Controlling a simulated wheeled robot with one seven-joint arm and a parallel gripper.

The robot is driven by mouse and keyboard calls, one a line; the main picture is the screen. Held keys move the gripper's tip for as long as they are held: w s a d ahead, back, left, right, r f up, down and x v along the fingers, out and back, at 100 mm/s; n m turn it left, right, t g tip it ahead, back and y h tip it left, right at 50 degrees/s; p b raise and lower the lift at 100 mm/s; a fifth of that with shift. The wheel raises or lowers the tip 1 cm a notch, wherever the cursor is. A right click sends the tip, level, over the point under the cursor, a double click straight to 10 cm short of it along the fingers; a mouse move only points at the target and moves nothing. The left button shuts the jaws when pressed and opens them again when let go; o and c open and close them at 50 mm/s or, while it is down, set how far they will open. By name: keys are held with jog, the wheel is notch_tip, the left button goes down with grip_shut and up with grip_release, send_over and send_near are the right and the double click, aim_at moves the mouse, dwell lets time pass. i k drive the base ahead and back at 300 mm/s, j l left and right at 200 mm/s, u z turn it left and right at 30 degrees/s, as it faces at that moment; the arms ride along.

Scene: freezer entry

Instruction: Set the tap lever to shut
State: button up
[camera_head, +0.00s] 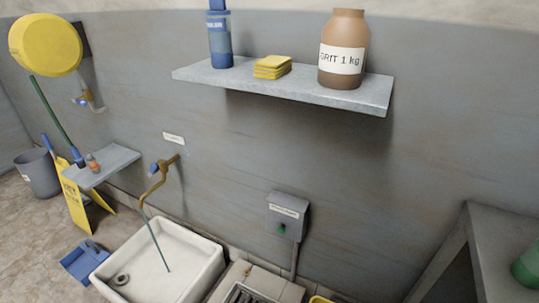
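A brass tap (164,172) comes out of the grey wall at left of centre, with its curved spout hanging over a white sink (200,262). A small blue lever (154,168) sits on the tap, at the left end of its body. A thin bluish stream (155,242) runs from the spout down into the sink, which looks like flowing water. A small white label (173,138) is on the wall above the tap; its text is too small to read. My gripper is not in view.
Above is a shelf (300,88) with a blue bottle (220,40), yellow sponges (272,67) and a brown GRIT jar (341,50). A small shelf (112,162), yellow floor sign (72,195) and another pipe fitting (88,98) are left. A grey box (287,214) is right of the sink.

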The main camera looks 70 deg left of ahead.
aim_at(154, 168)
jog(key=u, duration=3.15)
jog(key=i+j+z, duration=0.15)
jog(key=j, duration=0.2)
jog(key=i+j+z, duration=0.1)
jog(key=j, duration=0.25)
jog(key=i+j+z, duration=0.15)
jog(key=i+j, duration=0.1)
jog(key=j, duration=0.1)
